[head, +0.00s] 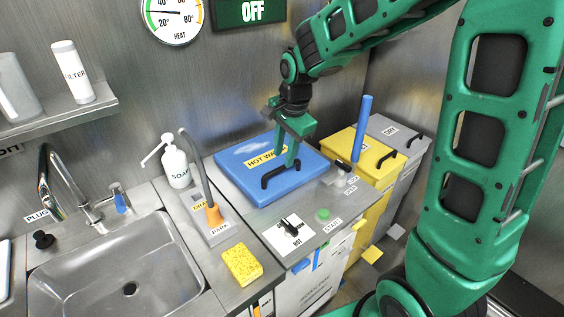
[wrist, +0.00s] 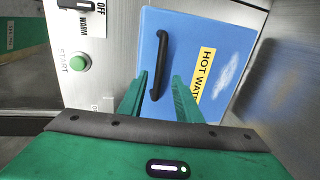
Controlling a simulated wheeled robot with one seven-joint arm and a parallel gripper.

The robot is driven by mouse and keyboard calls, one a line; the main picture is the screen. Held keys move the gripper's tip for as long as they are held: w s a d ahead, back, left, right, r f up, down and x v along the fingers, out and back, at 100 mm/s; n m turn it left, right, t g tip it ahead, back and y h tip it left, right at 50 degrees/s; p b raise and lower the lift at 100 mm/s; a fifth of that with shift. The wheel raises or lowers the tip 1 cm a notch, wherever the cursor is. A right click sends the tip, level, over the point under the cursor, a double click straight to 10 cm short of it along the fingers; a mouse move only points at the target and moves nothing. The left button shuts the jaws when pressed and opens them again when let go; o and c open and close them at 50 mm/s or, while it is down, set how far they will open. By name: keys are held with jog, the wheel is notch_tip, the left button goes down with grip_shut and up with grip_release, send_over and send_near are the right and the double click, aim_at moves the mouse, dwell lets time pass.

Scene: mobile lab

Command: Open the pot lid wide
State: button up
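The pot lid is a flat blue square lid (head: 235,180) labelled HOT WATER, lying closed on the counter unit in the head view. Its black bar handle (head: 270,177) is near the front edge. My gripper (head: 291,162) points down at the handle's right end. In the wrist view the blue lid (wrist: 215,45) fills the upper middle. The black handle (wrist: 161,62) reaches down between the two green fingers of my gripper (wrist: 160,76). The fingers are apart, with gaps on both sides of the handle. Whether they touch it I cannot tell.
A sink (head: 115,275), soap bottle (head: 175,163) and yellow sponge (head: 242,264) are to the left. A HOT/WARM/OFF switch (head: 290,229) and green START button (head: 323,214) are in front of the lid. A blue upright rod (head: 362,128) and yellow bin (head: 345,143) stand to the right.

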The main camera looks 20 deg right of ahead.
aim_at(283, 167)
jog(key=shift+w+a+f, duration=0.1)
jog(key=shift+w+f, duration=0.1)
jog(key=shift+f, duration=0.8)
jog(key=shift+w+f, duration=0.15)
jog(key=shift+f, duration=0.8)
grip_shut()
